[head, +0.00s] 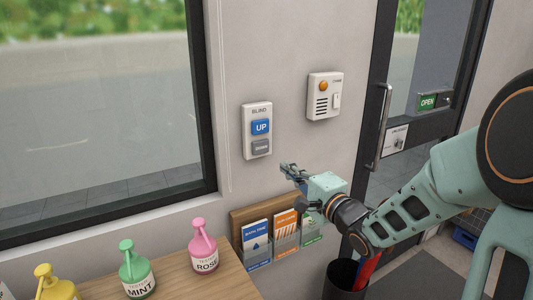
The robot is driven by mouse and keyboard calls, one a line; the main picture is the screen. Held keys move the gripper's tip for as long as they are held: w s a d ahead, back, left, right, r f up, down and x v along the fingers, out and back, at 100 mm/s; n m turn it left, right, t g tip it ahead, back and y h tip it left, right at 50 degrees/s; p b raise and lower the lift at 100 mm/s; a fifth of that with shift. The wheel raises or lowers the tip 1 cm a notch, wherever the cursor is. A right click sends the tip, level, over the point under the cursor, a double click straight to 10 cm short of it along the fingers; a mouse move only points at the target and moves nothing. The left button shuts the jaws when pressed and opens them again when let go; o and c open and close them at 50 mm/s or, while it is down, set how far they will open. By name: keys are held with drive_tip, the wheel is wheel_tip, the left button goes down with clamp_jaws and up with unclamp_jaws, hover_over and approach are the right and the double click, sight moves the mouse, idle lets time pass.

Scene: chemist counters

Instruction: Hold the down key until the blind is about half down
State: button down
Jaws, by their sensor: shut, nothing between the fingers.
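A white wall plate labelled BLIND (257,130) is fixed to the wall right of the window. It has a blue UP key (261,127) and, below it, a grey DOWN key (261,146). My gripper (286,170) is shut and empty, below and to the right of the down key in the picture. It appears apart from the key. The large window (100,110) is at the left; no blind shows in the visible part of it.
A leaflet rack (240,219) hangs below my gripper. A counter (195,281) holds yellow, green and pink bottles. A bin (340,278) stands below the arm. A glass door (376,100) is at the right.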

sight(261, 148)
drive_tip(key=x, duration=1.1)
drive_tip(key=shift+w+a+p, duration=0.25)
drive_tip(key=shift+p, duration=0.15)
